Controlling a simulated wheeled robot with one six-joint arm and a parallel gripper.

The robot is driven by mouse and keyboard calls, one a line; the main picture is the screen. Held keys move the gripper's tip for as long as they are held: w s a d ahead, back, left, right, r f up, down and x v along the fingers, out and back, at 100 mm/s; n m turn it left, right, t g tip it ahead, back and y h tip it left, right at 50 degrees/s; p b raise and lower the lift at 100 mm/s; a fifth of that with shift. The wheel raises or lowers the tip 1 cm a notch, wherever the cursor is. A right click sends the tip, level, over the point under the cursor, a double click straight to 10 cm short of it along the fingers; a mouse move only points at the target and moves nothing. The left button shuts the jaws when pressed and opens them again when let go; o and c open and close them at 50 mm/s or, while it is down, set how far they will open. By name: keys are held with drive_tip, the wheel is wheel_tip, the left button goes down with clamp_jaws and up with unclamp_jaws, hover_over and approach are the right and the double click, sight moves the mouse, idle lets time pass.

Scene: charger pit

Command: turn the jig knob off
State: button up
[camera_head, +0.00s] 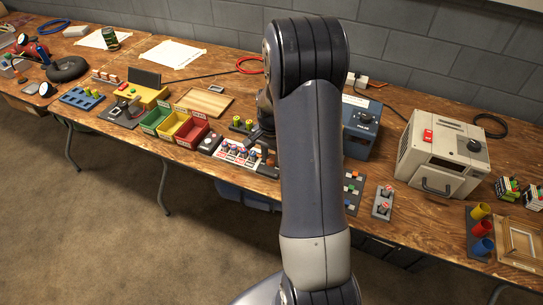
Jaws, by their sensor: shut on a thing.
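My gripper (262,137) shows just left of my forearm, low over the right part of a small control panel. The panel (236,162) is white and dark with a row of small red and blue controls. The gripper points down and is shut at the panel, on what appears to be the jig knob. The knob is hidden by the fingers and is too small to make out, so its setting cannot be read.
Red, yellow and green bins (190,133) stand left of the panel. A blue box (360,125) with a dial stands to the right, partly behind my arm. A beige box (440,155) with a black knob stands farther right. A wooden tray (206,102) lies behind the bins.

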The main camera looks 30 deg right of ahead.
sight(272, 159)
drive_tip(key=n, duration=0.5)
drive_tip(key=shift+n, duration=0.3)
drive_tip(key=n, duration=0.5)
drive_tip(key=shift+b, duration=0.4)
drive_tip(key=n, duration=0.5)
drive_tip(key=shift+d+n, duration=0.1)
drive_tip(key=shift+n, duration=0.3)
drive_tip(key=n, duration=0.4)
drive_tip(key=shift+n, duration=0.3)
drive_tip(key=o, duration=1)
drive_tip(key=shift+c, duration=0.2)
wheel_tip(272, 159, up, 11)
